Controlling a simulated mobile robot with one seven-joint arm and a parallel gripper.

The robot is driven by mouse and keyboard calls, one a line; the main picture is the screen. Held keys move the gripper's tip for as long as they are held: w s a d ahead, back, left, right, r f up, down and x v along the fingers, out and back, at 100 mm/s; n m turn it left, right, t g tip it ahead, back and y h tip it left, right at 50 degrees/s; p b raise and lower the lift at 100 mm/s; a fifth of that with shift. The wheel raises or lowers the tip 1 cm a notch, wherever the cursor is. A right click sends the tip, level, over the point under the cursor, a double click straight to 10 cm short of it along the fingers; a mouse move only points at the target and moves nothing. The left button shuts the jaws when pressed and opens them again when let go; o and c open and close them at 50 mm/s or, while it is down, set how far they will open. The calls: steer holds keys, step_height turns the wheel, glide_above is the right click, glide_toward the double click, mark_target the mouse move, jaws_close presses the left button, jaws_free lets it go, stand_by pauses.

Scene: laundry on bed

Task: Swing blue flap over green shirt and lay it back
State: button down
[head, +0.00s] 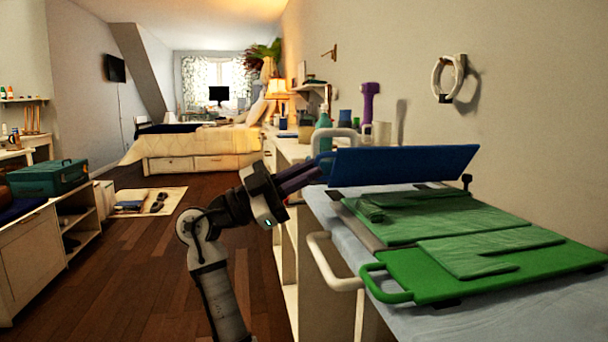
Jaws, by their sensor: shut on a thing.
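The blue flap (405,165) is raised and tilted at the far side of the folding board, clear of the bed's near area. My gripper (316,170) is at its left end, shut on the blue flap's handle; the fingertips are partly hidden there. The green shirt (430,218) lies flat with folds on the board, in front of the blue flap. Part of the shirt also lies over a bright green flap (540,262), which lies flat with a green handle (388,290) at its left.
A white handle (332,262) sticks out left of the board, and another (333,136) stands behind my gripper. The board rests on a pale blue cover (450,320). Bottles and a purple dumbbell-like thing (369,102) stand behind. Open wooden floor lies left.

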steer(key=c, duration=1.5)
jaws_free()
steer(key=p+v, duration=0.2)
steer(key=v, duration=1.1)
steer(key=shift+s+a+f, duration=0.1)
steer(key=shift+a+f, duration=0.05)
steer(key=shift+a, duration=0.2)
